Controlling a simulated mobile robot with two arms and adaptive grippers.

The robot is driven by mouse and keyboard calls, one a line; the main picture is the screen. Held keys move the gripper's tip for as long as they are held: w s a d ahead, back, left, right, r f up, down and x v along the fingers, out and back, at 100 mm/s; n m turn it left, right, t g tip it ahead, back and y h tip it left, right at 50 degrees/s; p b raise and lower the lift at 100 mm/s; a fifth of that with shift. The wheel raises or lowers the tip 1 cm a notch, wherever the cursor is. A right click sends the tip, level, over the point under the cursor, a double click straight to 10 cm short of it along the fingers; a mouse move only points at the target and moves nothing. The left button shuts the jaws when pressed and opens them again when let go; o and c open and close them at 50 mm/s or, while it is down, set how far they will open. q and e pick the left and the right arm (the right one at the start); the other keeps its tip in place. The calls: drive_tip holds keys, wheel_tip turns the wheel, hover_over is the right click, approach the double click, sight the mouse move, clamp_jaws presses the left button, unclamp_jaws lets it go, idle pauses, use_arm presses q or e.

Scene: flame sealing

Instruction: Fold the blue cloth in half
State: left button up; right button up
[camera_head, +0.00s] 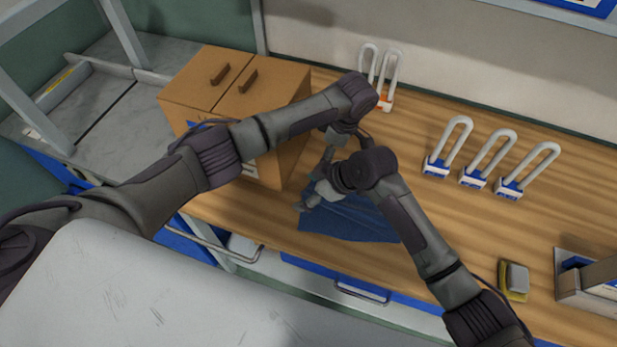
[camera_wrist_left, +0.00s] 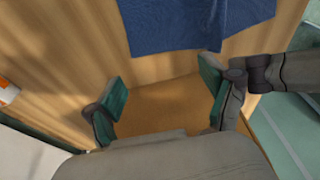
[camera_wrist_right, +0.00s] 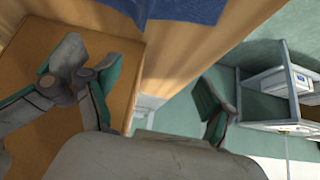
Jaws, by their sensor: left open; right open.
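The blue cloth (camera_head: 352,222) lies on the wooden table near its front edge, partly hidden by my arms. It also shows at the top of the left wrist view (camera_wrist_left: 190,24) and the right wrist view (camera_wrist_right: 182,9). My right gripper (camera_head: 312,197) is open at the cloth's left side; its fingers show wide apart in the right wrist view (camera_wrist_right: 158,98). My left gripper (camera_head: 326,162) is just behind it, largely hidden in the head view. In the left wrist view its fingers (camera_wrist_left: 161,98) are apart with nothing between them. Contact with the cloth cannot be told.
A brown cardboard box (camera_head: 235,92) stands left of the cloth. White U-shaped padlocks (camera_head: 487,160) stand behind on the right, others (camera_head: 380,75) at the back. A yellow-and-grey sponge (camera_head: 514,280) and a grey holder (camera_head: 588,283) are at right. Table between cloth and padlocks is clear.

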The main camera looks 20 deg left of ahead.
sight(305, 213)
use_arm(q)
drive_tip(key=f, duration=0.1)
drive_tip(key=s+a+f+y, duration=0.1)
drive_tip(key=f, duration=0.1)
drive_tip(key=shift+a, duration=0.15)
use_arm(e)
drive_tip(key=f, duration=0.1)
drive_tip(key=s+f, duration=0.1)
drive_tip(key=f, duration=0.1)
drive_tip(key=shift+s+d+n+g+h, duration=0.15)
drive_tip(key=shift+d+n+g+h, duration=0.15)
drive_tip(key=shift+d+n, duration=0.1)
use_arm(q)
drive_tip(key=f, duration=0.4)
drive_tip(key=shift+w+f, duration=0.1)
drive_tip(key=shift+w, duration=0.25)
use_arm(e)
drive_tip(key=f, duration=0.4)
drive_tip(key=shift+w+f, duration=0.1)
drive_tip(key=shift+w, duration=0.25)
use_arm(q)
drive_tip(key=shift+s+f+b, duration=0.1)
drive_tip(key=shift+f+b, duration=0.35)
drive_tip(key=shift+f, duration=0.05)
use_arm(e)
drive_tip(key=shift+s+f, duration=0.1)
drive_tip(key=shift+f, duration=0.4)
use_arm(q)
drive_tip(key=shift+f, duration=0.1)
